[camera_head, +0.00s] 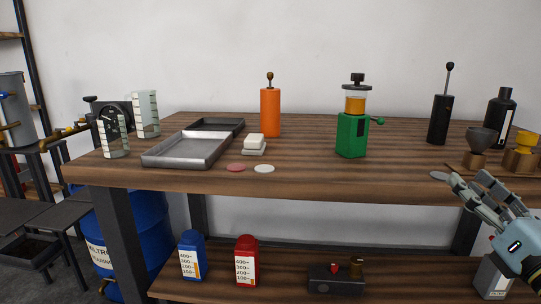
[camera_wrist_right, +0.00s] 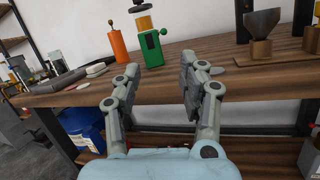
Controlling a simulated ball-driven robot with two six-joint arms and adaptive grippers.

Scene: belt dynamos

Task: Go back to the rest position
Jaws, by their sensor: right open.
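My right gripper (camera_head: 468,187) is at the lower right of the head view, by the front edge of the wooden workbench (camera_head: 310,179). In the right wrist view the right gripper (camera_wrist_right: 163,80) has its two fingers spread apart with nothing between them. The bench top lies beyond the fingers. A grey disc (camera_head: 439,176) lies on the bench close to the fingertips. My left gripper does not show in either view.
On the bench stand metal trays (camera_head: 165,159), an orange cylinder (camera_head: 270,112), a green grinder (camera_head: 352,135), a black cylinder (camera_head: 439,120) and a black bottle (camera_head: 500,118). Bottles (camera_head: 246,262) stand on the lower shelf. The bench's middle front is mostly clear.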

